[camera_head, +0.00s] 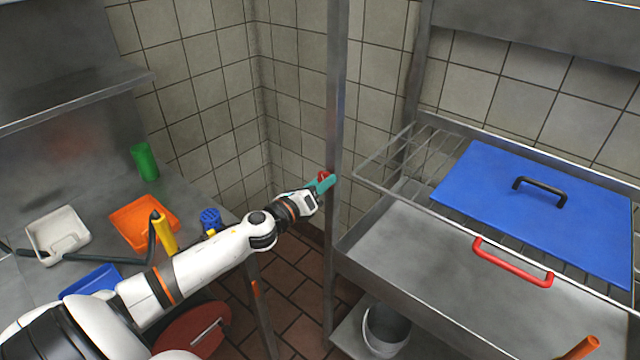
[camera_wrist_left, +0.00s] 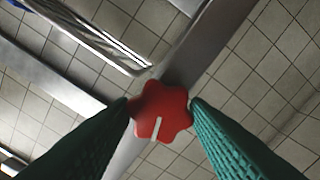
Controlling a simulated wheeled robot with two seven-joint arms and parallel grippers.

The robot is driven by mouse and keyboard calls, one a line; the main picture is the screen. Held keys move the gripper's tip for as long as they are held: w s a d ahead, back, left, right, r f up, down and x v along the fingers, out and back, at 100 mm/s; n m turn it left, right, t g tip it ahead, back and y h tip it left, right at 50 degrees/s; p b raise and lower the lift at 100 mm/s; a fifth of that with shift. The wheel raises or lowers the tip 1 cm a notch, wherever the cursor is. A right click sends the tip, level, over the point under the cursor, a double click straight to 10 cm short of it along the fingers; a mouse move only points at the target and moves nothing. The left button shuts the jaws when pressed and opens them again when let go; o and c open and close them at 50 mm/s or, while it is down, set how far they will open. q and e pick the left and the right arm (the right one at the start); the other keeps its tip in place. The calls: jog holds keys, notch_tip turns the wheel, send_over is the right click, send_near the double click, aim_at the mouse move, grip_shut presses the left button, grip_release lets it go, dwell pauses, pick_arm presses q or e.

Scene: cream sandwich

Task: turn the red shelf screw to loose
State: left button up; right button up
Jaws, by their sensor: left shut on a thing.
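The red shelf screw (camera_head: 323,175) is a lobed knob on the upright metal post (camera_head: 336,90) in the middle of the head view. In the left wrist view the screw (camera_wrist_left: 161,110) faces the camera, with a pale line mark pointing down and slightly left. My left gripper (camera_head: 324,184) is at the post, its green fingers shut on the screw from both sides. The fingers (camera_wrist_left: 163,112) also show in the left wrist view, one on each side of the knob. My right gripper is not in view.
Right of the post are a wire rack (camera_head: 400,165) and a blue lid (camera_head: 545,200) with a black handle. A red handle (camera_head: 512,262) is in front. On the left counter are an orange tray (camera_head: 135,222), a white tray (camera_head: 45,222) and a green cup (camera_head: 144,161).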

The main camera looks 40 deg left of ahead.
pick_arm(q)
jog(key=n+p, duration=0.2)
jog(key=n, duration=0.8)
jog(key=shift+a+n, duration=0.1)
jog(key=shift+n, duration=0.2)
dwell(0.4)
jog(key=o, duration=1)
jog(key=shift+c, duration=0.2)
